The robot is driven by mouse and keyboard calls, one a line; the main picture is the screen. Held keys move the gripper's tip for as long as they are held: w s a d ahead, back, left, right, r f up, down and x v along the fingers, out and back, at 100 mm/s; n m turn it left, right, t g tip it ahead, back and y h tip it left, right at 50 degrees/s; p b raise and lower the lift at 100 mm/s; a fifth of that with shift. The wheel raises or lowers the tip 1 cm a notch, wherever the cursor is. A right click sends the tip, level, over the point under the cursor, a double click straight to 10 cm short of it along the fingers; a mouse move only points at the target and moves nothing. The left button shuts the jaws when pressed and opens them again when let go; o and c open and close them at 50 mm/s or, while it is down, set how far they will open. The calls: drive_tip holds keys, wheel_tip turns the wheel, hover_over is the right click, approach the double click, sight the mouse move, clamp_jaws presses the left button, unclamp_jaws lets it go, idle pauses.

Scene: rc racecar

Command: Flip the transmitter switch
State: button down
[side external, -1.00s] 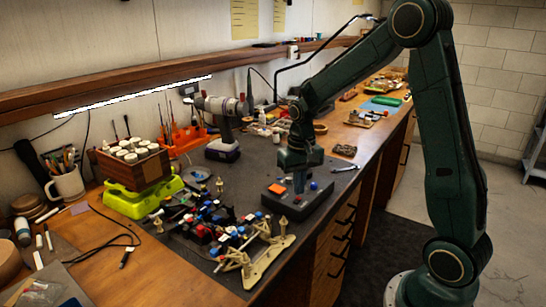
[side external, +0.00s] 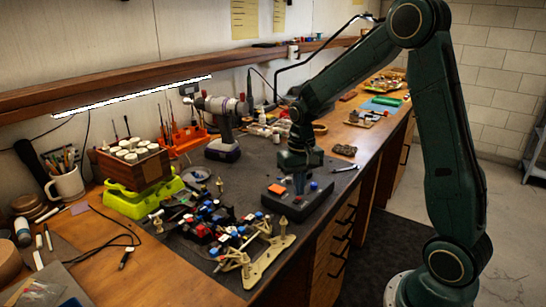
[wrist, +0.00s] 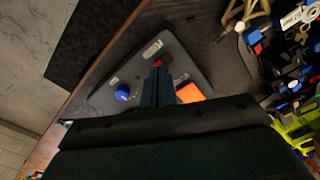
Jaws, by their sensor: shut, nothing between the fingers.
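The transmitter (side external: 300,207) is a dark sloped box on the mat near the bench's front edge. Its top has an orange pad (wrist: 190,93), a blue knob (wrist: 123,92) and a small red part (wrist: 158,62), which looks like the switch, beside a pale label (wrist: 152,48). My gripper (side external: 299,188) points down over the middle of the transmitter. In the wrist view its shut fingers (wrist: 158,72) end right at the red part and partly cover it. Contact and the switch's position cannot be told.
A partly built car with a tan frame (side external: 268,262) and loose coloured parts (side external: 215,218) lie left of the transmitter. A drill (side external: 224,125), an orange tool holder (side external: 182,138) and a green stand with a box of jars (side external: 140,200) are farther back.

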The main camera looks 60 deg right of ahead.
sight(299, 200)
drive_tip(key=shift+f, duration=0.75)
idle(0.7)
drive_tip(key=shift+r, duration=0.15)
drive_tip(key=shift+r, duration=3.35)
drive_tip(key=shift+r, duration=0.1)
drive_tip(key=s+a+r+n+t, duration=0.2)
drive_tip(key=s+a, duration=0.4)
drive_tip(key=s, duration=0.3)
drive_tip(key=s+a+r+n+t, duration=0.3)
drive_tip(key=s+a+r, duration=0.3)
drive_tip(key=s, duration=0.4)
drive_tip(key=shift+a+r+n+t, duration=0.15)
drive_tip(key=shift+r+n+t, duration=0.15)
drive_tip(key=shift+r+n, duration=0.35)
